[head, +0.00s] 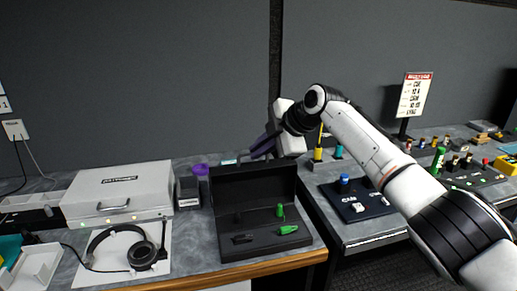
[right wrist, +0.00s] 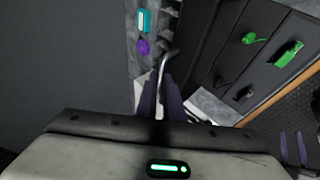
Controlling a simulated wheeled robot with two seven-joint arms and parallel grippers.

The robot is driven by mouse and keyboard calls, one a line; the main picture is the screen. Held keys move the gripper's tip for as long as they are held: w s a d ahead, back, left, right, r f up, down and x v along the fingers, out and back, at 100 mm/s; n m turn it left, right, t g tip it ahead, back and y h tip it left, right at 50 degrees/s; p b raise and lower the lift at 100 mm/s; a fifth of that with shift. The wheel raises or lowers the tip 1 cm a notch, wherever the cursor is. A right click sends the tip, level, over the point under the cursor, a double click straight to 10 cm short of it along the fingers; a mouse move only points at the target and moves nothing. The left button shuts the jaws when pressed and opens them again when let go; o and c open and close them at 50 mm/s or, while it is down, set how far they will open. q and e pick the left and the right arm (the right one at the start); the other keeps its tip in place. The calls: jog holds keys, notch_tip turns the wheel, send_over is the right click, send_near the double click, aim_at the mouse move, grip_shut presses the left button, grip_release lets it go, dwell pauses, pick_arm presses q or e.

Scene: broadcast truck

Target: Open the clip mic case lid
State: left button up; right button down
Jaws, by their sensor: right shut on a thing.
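The clip mic case (head: 262,248) is a black box on the bench in the head view. Its lid (head: 253,187) stands raised, close to upright, at the back of the box. Green pieces (head: 288,229) and dark pieces (head: 242,239) lie inside. My right gripper (head: 262,147) is at the lid's top edge, reaching in from behind. In the right wrist view its purple fingers (right wrist: 160,100) are shut on the lid by a curved grey handle (right wrist: 168,64); the exact contact is partly hidden. My left gripper (right wrist: 292,149) shows only as two small purple fingers, apart, at the right wrist view's lower right.
A silver case (head: 118,192) and headphones (head: 125,248) are left of the black case. A purple round item (head: 200,170) stands close to the lid's left side. A control panel with a blue knob (head: 344,181) is to the right. The grey wall is close behind.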

jog(key=shift+a+r, duration=0.15)
jog(key=shift+r, duration=0.45)
jog(key=c, duration=1.9)
grip_release()
jog(key=shift+f, duration=0.2)
jog(key=b+v, duration=0.2)
jog(key=v, duration=0.8)
jog(key=shift+s, duration=0.15)
jog(key=shift+r, duration=0.15)
